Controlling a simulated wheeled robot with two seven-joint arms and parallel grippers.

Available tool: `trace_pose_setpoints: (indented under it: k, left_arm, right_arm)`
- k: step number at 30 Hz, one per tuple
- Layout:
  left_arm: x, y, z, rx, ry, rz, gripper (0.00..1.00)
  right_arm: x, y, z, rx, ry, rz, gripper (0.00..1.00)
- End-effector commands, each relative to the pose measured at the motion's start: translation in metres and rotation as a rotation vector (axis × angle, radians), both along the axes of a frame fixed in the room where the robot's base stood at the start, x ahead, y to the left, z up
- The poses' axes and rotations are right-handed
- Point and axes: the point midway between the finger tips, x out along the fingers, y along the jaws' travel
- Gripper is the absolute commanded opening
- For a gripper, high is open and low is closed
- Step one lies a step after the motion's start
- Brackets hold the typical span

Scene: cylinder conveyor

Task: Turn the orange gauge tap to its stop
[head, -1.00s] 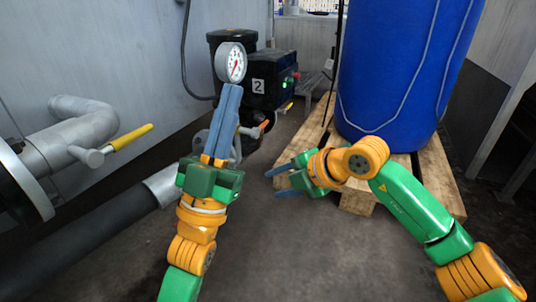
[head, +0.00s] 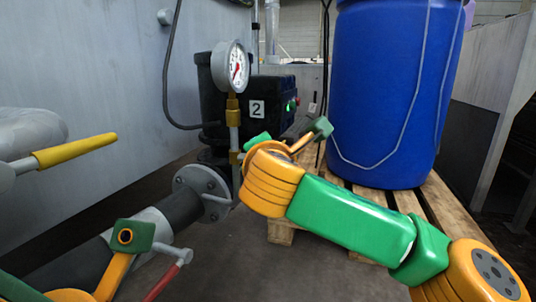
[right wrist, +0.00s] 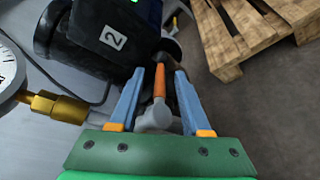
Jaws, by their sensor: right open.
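The orange tap handle (right wrist: 159,85) shows in the right wrist view, on a grey valve body (right wrist: 156,118). My right gripper (right wrist: 159,71) is open, with one blue finger on each side of the handle. A small gap shows on each side. In the head view, my right wrist hides the tap and the fingers. The round gauge (head: 231,68) stands upright on a brass and grey stem. Its edge also shows in the right wrist view (right wrist: 8,75). Part of my left arm shows at lower left in the head view; its fingers are out of view.
A yellow-handled valve (head: 75,150) is at left, and a red lever (head: 168,281) lies beside my left arm. A black pump unit (head: 272,90) marked 2 stands behind. A blue barrel (head: 392,90) on a wooden pallet (head: 445,215) is at right.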

Motion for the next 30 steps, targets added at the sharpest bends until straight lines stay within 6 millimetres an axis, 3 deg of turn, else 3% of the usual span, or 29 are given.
trace_pose_setpoints:
  k: [9,15,30]
  left_arm:
    - [0.0002,-0.0001,0.0001,0.0,0.001,0.0,0.0]
    - [0.0001,0.0001,0.0,0.0,0.0,0.0,0.0]
    - [0.0003,0.0002,-0.0002,-0.001,0.001,0.0,0.0]
  right_arm:
    - [0.0088,-0.0003,-0.0022,-0.001,0.001,0.001,0.47]
    - [0.0087,-0.0003,-0.0024,-0.001,0.001,0.001,0.0]
    - [0.0085,-0.0003,-0.0029,-0.001,0.002,0.0,0.0]
